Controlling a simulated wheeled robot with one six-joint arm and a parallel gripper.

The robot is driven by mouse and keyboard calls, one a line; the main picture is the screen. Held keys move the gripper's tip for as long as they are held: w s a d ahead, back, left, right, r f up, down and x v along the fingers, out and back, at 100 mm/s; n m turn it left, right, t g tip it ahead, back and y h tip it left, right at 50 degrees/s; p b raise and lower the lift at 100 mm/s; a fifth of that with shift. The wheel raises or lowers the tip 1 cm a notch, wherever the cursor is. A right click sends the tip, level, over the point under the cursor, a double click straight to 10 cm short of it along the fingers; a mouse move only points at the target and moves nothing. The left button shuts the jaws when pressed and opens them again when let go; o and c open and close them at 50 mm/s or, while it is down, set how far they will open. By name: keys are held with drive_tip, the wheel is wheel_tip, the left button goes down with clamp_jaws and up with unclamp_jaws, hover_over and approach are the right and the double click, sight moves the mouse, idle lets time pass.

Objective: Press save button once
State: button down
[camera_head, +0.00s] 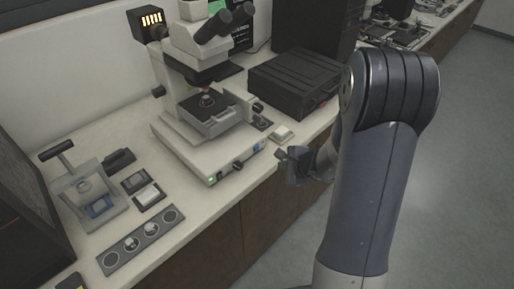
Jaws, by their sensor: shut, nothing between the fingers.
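A small pale box with a raised top, like a push button (282,134), sits on the bench to the right of the microscope base. No label is readable on it, so I cannot tell for certain that it is the save button. My gripper (282,156) is shut and empty. It appears just below the pale button in the picture, by the bench's front edge, apart from the button as far as I can tell. The microscope (188,128) has a white base with a green-lit switch, a dark knob and a small blue patch on its front face.
A black case (298,82) stands behind the pale button. At left are a small hand press (84,194), dark small trays (146,194) and a strip with several round wells (140,242). A dark monitor (28,215) stands at the left edge. The floor at right is clear.

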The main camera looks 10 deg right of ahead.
sight(256, 148)
drive_tip(key=w+a, duration=0.1)
drive_tip(key=w+a+p, duration=0.1)
drive_tip(key=w, duration=0.1)
drive_tip(key=w+a, duration=0.1)
drive_tip(key=shift+w+a, duration=0.25)
drive_tip(key=shift+w, duration=0.15)
drive_tip(key=shift+w+a, duration=0.55)
drive_tip(key=shift+w, duration=0.2)
idle(1.2)
drive_tip(key=shift+w+a, duration=0.25)
drive_tip(key=shift+w, duration=0.05)
drive_tip(key=shift+w+a, duration=0.2)
drive_tip(key=shift+w, duration=0.15)
idle(0.6)
idle(0.3)
drive_tip(key=shift+s+d+b, duration=0.45)
drive_tip(key=shift+s+b, duration=0.05)
drive_tip(key=shift+s, duration=0.2)
